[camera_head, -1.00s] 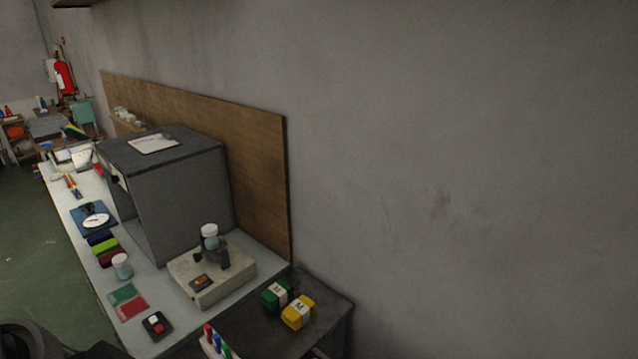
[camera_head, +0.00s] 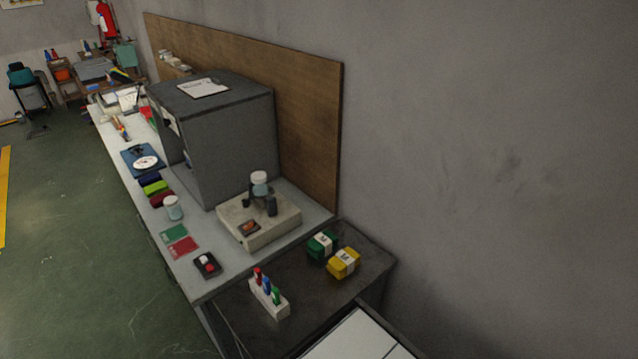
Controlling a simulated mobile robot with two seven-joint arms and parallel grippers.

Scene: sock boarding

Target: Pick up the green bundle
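The green bundle (camera_head: 322,244) has a white band around it and lies on the dark side table (camera_head: 240,302). It sits right beside a yellow bundle (camera_head: 344,263) with a similar band marked with a letter. Both lie near the wall end of the table. Neither of my grippers is in view.
A white rack (camera_head: 271,302) with red, blue and green handled items stands in front of the bundles. A beige device (camera_head: 258,222) and a large grey box (camera_head: 224,142) stand on the light bench to the left. A white panel (camera_head: 358,338) is at the bottom edge.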

